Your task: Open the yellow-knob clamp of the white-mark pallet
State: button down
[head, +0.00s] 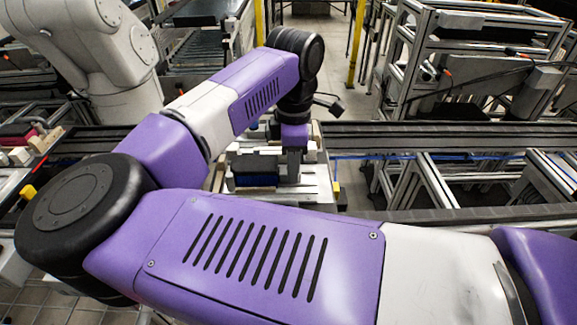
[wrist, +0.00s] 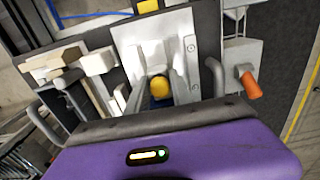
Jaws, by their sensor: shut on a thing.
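The yellow knob (wrist: 159,86) of a clamp shows in the middle of the wrist view, in front of a pale metal plate (wrist: 133,38). My gripper (wrist: 161,93) is around it, with a grey finger on each side, and is shut on the knob. My purple gripper body fills the bottom of the wrist view and hides the near part of the clamp. In the head view my gripper (head: 293,168) points down over the pallet (head: 318,190), and the yellow knob cannot be made out there. I cannot make out a white mark in either view.
An orange knob (wrist: 250,86) stands to the right of the yellow one. Cream blocks (wrist: 97,62) lie to the left, and a small yellow piece (wrist: 147,6) is at the top. In the head view a dark conveyor rail (head: 430,138) runs behind the pallet.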

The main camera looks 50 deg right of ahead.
jog(key=shift+s+d, duration=0.1)
jog(key=shift+s, duration=0.05)
jog(key=shift+s+d+b, duration=0.6)
jog(key=shift+s+d, duration=0.1)
jog(key=shift+s, duration=0.15)
jog(key=c, duration=1.3)
grip_release()
notch_tip(320, 180, up, 8)
jog(key=p, duration=0.3)
dwell(0.5)
